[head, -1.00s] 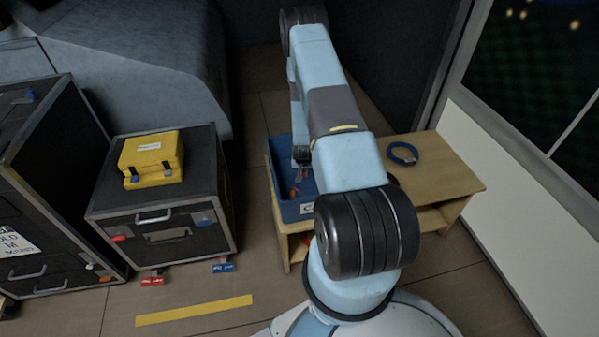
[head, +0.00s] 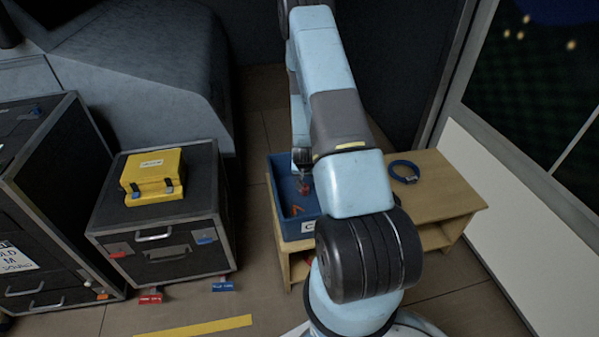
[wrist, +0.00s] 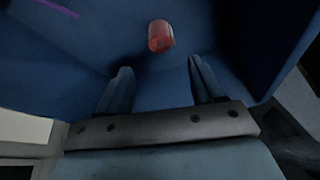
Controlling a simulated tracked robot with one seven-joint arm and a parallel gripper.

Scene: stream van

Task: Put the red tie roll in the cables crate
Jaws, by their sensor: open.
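The blue crate (head: 283,178) stands on the left end of a low wooden bench; only the start of its front label shows past my arm. My gripper (head: 303,172) is over the crate in the head view, partly dark and small. In the wrist view my gripper (wrist: 160,75) has its two fingers spread with nothing between them. The red tie roll (wrist: 160,36) shows beyond the fingertips, apart from them, against the blue crate interior. A small red shape below the gripper in the head view seems to be this roll. Whether it rests on the crate floor is unclear.
An orange-red piece (head: 297,210) lies in the crate. A blue ring (head: 404,171) lies on the bench (head: 445,190) to the right. A yellow case (head: 152,175) sits on a black flight case (head: 165,235) at left. Red and blue tags lie on the floor.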

